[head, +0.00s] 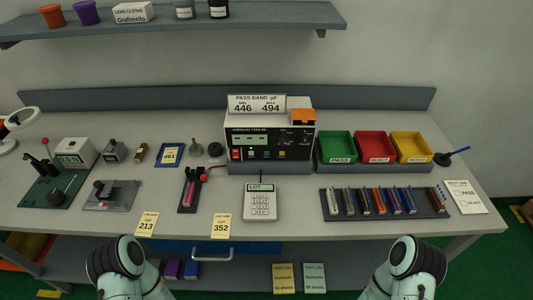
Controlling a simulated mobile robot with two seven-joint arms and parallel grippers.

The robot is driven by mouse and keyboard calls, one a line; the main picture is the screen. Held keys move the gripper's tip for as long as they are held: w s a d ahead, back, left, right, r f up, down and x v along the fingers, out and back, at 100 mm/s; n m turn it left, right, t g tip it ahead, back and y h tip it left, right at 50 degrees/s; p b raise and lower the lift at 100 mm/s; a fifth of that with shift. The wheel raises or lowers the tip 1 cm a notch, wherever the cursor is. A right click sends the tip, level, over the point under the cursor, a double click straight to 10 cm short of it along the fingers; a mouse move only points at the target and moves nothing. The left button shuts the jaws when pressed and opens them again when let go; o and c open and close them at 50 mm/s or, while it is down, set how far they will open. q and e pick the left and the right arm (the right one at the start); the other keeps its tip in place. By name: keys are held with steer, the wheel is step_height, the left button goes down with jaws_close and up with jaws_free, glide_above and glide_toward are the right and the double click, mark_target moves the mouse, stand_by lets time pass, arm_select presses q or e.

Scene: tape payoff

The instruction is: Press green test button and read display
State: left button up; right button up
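The tester (270,135) is a white box with a black front panel, standing at the back middle of the bench. Its display (250,140) has greenish windows, with characters too small to read. A row of coloured buttons runs below, with a red button (236,154) at the left. A small green button (266,154) seems to sit further right in that row. A sign (257,104) on top reads PASS BAND pF, 446 and 494. Only my arm links show at the bottom left and right; neither gripper is in view.
A LOT keypad (262,203) lies in front of the tester. Green, red and yellow bins (375,147) stand to its right, behind a rack of coloured strips (385,203). Left are a clamp fixture (110,195) and a red-knobbed tool (190,188). Yellow cards (220,226) lie at the front edge.

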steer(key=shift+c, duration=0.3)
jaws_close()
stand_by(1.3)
